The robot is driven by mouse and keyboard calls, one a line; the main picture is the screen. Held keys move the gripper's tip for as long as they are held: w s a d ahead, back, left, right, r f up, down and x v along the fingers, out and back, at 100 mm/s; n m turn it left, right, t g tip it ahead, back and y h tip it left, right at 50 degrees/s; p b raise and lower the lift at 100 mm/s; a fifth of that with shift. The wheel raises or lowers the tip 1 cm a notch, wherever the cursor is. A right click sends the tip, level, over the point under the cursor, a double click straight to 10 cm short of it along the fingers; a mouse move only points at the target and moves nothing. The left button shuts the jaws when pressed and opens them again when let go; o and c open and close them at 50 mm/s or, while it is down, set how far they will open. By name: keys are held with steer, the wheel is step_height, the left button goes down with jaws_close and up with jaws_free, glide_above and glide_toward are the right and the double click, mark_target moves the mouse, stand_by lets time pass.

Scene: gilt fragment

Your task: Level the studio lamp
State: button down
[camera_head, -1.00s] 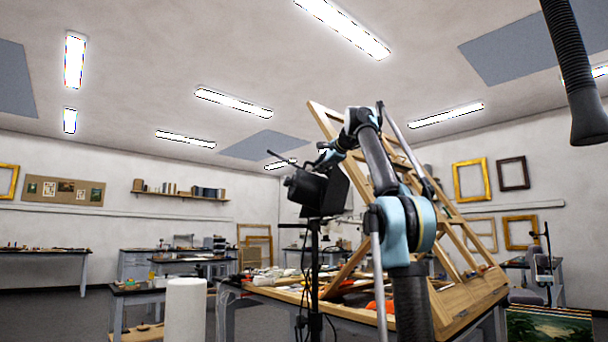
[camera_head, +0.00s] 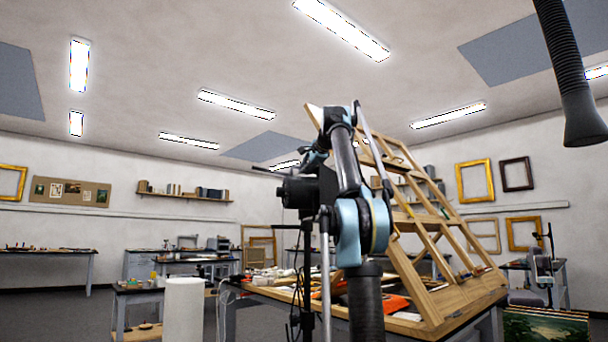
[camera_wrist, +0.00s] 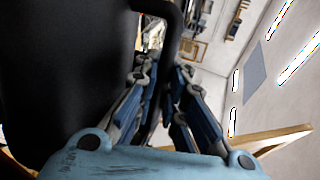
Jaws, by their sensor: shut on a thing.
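The studio lamp (camera_head: 300,190) is a black box-shaped head on a thin black stand (camera_head: 308,265), left of my arm in the head view. Its head looks about level there, and my arm hides part of its right side. In the wrist view the lamp's dark body (camera_wrist: 65,75) fills the left side. A curved black handle (camera_wrist: 172,22) runs from it down between my fingers. My gripper (camera_wrist: 164,75) is shut on this handle. In the head view my gripper (camera_head: 312,160) is small and dark at the lamp's top, and its fingertips are hard to make out.
A large wooden easel frame (camera_head: 440,225) leans over a cluttered worktable (camera_head: 465,315) behind and right of my arm. A white cylinder (camera_head: 184,310) stands at the lower left. A black ribbed hose (camera_head: 565,75) hangs at the upper right. Open floor shows at the left.

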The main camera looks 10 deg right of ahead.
steer(key=c, duration=1.9)
jaws_free()
steer(key=shift+s, duration=0.1)
steer(key=v, duration=1.1)
steer(key=shift+s+d+r, duration=0.15)
steer(key=shift+s, duration=0.05)
steer(key=shift+s, duration=0.1)
